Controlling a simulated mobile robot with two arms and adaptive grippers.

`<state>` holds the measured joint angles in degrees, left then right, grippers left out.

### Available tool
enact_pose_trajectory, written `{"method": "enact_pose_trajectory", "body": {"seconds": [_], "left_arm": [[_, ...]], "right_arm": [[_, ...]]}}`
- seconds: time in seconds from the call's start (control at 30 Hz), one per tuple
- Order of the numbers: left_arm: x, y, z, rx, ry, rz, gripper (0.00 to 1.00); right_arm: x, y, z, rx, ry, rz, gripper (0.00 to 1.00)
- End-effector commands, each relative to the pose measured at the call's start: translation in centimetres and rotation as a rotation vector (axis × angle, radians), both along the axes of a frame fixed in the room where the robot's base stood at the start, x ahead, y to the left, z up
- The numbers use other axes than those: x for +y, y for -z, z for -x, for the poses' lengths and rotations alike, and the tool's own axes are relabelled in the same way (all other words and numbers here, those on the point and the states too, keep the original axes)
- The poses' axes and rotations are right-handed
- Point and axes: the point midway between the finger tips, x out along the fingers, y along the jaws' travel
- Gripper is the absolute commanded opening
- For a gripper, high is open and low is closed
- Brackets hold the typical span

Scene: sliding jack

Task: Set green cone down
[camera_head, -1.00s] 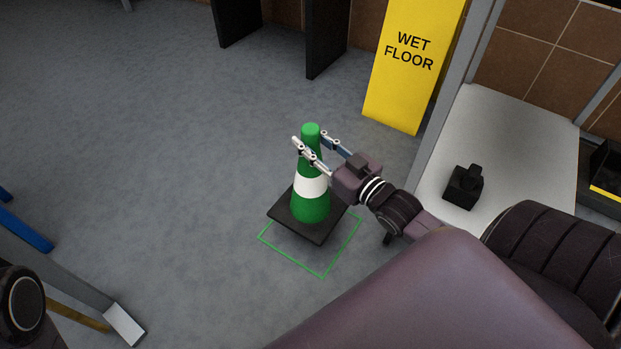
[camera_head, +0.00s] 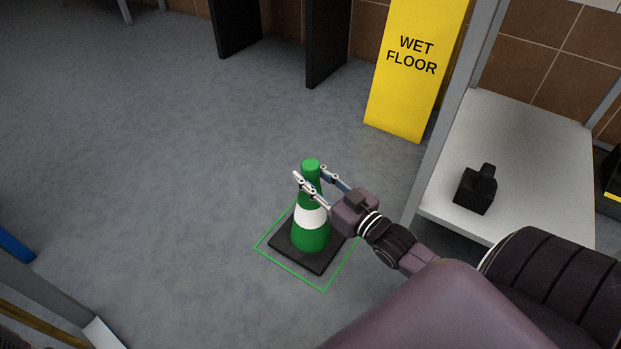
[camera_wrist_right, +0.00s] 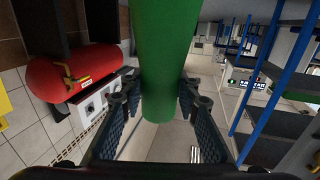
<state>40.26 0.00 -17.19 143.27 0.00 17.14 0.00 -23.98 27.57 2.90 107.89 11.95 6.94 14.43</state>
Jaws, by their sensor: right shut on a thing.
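The green cone (camera_head: 311,236) has a white band and a black square base. It stands upright, with its base over the green outlined square (camera_head: 289,274) on the floor. I cannot tell for sure whether the base touches the floor. My right gripper (camera_head: 310,179) is shut on the upper part of the cone, one finger on each side. In the right wrist view the green cone (camera_wrist_right: 165,55) fills the space between the fingers of my right gripper (camera_wrist_right: 160,100). My left gripper is not in view.
A yellow wet floor sign (camera_head: 405,75) stands at the back. A pale shelf (camera_head: 520,150) with a black object (camera_head: 475,190) is at the right. In the right wrist view a red cylinder (camera_wrist_right: 75,72) lies at the left. The floor left of the cone is clear.

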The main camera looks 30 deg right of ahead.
Motion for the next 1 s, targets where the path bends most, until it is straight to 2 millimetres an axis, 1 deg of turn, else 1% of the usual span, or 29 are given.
{"method": "enact_pose_trajectory", "body": {"seconds": [0.07,0.27,0.3,0.43,0.47,0.7,0.8,0.93,1.0], "left_arm": [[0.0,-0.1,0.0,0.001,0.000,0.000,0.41],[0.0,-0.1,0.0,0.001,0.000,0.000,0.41],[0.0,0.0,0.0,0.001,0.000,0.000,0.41],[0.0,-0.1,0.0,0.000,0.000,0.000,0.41],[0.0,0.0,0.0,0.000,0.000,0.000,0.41],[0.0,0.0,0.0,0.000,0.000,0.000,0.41],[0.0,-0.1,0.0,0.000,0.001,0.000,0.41],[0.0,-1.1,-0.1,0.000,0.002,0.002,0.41],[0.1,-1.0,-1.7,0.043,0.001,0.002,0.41]], "right_arm": [[0.0,-0.4,-0.1,-0.006,-0.001,0.000,0.00],[0.0,-0.1,-0.1,-0.006,-0.001,-0.001,0.00],[0.0,0.2,0.0,-0.001,0.000,0.000,0.30],[0.0,0.2,0.0,-0.001,0.000,0.000,0.45],[0.0,0.2,0.0,-0.001,0.000,0.000,0.47],[0.0,0.2,0.0,0.000,0.000,0.000,0.47],[0.0,-0.3,0.0,-0.001,0.000,0.000,0.47],[-0.2,-0.3,1.7,0.006,0.001,0.000,0.47],[-0.4,-0.4,3.0,0.007,0.001,0.000,0.47]]}}
